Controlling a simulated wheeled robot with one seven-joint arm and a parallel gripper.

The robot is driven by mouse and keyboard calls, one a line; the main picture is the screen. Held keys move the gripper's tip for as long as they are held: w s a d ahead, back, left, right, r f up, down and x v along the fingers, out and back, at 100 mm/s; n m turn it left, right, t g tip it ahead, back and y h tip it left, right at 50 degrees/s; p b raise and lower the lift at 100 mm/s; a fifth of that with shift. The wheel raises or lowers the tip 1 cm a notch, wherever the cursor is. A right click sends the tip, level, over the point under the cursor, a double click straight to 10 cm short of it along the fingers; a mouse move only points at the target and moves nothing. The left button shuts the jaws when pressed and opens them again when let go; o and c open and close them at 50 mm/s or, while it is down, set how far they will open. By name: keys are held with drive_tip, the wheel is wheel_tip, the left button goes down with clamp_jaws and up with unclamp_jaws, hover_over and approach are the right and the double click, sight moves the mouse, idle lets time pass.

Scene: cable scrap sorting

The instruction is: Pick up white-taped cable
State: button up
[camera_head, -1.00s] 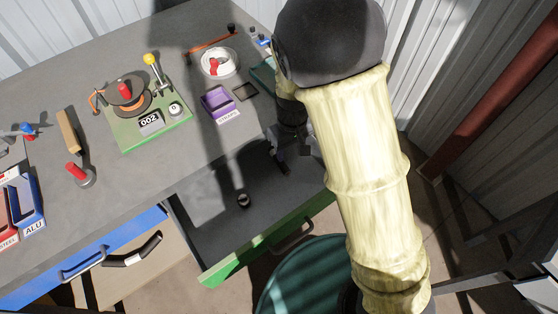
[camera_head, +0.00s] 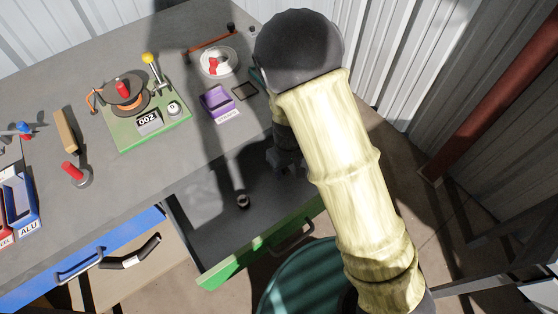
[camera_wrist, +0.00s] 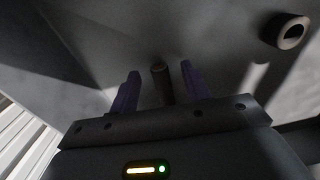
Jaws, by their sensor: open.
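A black cable with a white tape band (camera_head: 132,261) shows in the head view at the lower left, in front of the blue drawer. My gripper (camera_head: 288,168) is at the right inside of the open green-fronted drawer, well to the right of that cable. In the wrist view my gripper (camera_wrist: 160,82) has its two purple fingers spread apart. A short dark cylindrical piece (camera_wrist: 161,78) stands between or just beyond the fingers. I see no white tape on it, and I cannot tell whether a finger touches it.
The open drawer (camera_head: 205,274) holds a small ring-shaped piece (camera_head: 243,201), also in the wrist view (camera_wrist: 288,31). A dark green bin (camera_head: 290,285) stands below it. On the bench are a green-based device (camera_head: 165,130), a purple tray (camera_head: 214,101) and a blue ALU bin (camera_head: 25,212).

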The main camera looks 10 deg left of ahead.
drive_tip(key=shift+f, duration=0.85)
drive_tip(key=c, duration=1)
